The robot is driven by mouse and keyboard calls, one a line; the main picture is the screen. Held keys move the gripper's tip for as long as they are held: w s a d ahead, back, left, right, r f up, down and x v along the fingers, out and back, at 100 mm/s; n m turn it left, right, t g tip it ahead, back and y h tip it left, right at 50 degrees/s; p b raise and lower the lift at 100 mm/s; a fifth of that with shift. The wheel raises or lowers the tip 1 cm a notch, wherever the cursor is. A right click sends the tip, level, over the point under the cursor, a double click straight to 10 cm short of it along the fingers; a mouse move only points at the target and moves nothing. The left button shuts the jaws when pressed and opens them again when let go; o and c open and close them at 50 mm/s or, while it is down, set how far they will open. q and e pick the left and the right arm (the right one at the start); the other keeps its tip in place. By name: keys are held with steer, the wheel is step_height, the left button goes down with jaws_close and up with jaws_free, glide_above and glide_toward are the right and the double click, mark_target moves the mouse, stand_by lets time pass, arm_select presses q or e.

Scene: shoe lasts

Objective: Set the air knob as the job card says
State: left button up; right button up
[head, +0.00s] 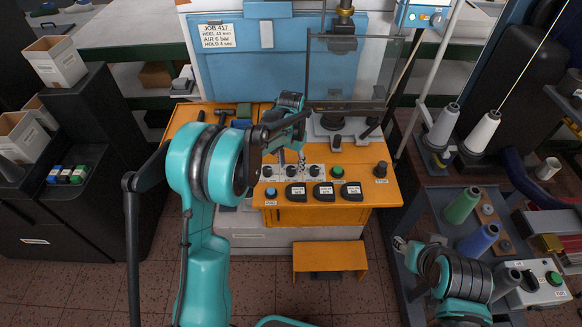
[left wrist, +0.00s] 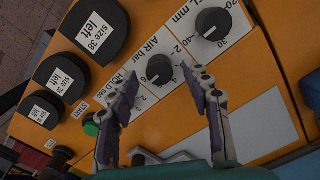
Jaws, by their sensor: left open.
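The job card (head: 219,37) on the blue panel reads JOB 417, HEEL 40 mm, AIR 6 bar, HOLD 8 sec. The black air knob (left wrist: 160,68), beside the AIR bar label, sits on the orange console in the left wrist view. My left gripper (left wrist: 160,73) is open, its fingertips on either side of the air knob in that view; contact cannot be told. The heel knob (left wrist: 213,23) is beyond it. The hold knob is hidden there by a finger. My left gripper (head: 291,157) is over the knob row in the head view. My right gripper (head: 402,244) is at lower right, its jaws unclear.
Black pads with size labels (left wrist: 61,75) lie along the console's front edge. A green START button (left wrist: 91,125) is near the hold label. A clear guard (head: 335,70) stands behind the knobs. Thread cones (head: 482,131) stand at the right.

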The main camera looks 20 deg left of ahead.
mark_target(291, 169)
arm_select(q)
step_height(291, 169, up, 10)
steer(key=shift+r, duration=0.2)
stand_by(0.4)
